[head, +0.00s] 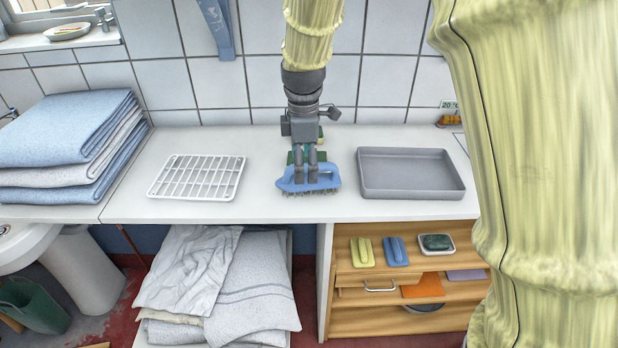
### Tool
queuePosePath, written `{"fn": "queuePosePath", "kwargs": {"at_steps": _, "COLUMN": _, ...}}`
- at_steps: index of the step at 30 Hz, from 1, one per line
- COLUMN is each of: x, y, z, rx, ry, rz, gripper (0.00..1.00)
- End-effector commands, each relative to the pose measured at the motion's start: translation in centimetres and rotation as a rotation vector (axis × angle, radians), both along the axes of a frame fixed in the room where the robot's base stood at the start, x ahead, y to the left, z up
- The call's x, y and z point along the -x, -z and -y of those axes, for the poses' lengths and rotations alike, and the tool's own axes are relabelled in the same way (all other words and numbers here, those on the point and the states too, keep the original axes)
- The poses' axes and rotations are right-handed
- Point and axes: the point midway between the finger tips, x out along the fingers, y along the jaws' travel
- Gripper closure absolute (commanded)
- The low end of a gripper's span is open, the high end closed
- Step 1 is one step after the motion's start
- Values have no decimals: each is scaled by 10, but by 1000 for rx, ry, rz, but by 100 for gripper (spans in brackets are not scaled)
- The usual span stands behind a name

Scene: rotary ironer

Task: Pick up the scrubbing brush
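The blue scrubbing brush (287,184) is on or just above the white worktop near its front edge, bristles down. I cannot tell whether its bristles touch the worktop. My gripper (306,178) points down at the brush, and its two dark grey fingers overlap the brush's handle. The fingers are close together and hide part of the handle. Whether they grip it is not clear from this view. A green object (292,157) shows just behind the brush, partly hidden by my gripper.
A white wire rack (197,177) lies left of the brush, and a grey tray (412,190) stands right of it. Folded towels (65,140) are stacked at the far left. A tiled wall (405,85) rises behind. A wooden drawer unit (365,320) stands below.

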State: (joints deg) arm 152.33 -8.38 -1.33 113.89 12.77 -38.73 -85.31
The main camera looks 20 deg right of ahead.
Motion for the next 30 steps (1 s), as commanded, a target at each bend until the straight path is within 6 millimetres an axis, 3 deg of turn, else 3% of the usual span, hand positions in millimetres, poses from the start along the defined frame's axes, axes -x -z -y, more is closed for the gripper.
{"fn": "queuePosePath", "kwargs": {"at_steps": 5, "x": -1, "y": 9, "z": -1, "rx": 0, "ry": 1, "rz": -2, "gripper": 19}}
{"fn": "queuePosePath", "kwargs": {"at_steps": 16, "x": -1, "y": 51, "z": -2, "rx": 0, "ry": -2, "rz": -3, "gripper": 19}}
{"fn": "queuePosePath", "kwargs": {"at_steps": 26, "x": -2, "y": 57, "z": -2, "rx": 0, "ry": -2, "rz": -1, "gripper": 19}}
{"fn": "queuePosePath", "kwargs": {"at_steps": 30, "x": -2, "y": 57, "z": -2, "rx": 0, "ry": -2, "rz": -1, "gripper": 41}}
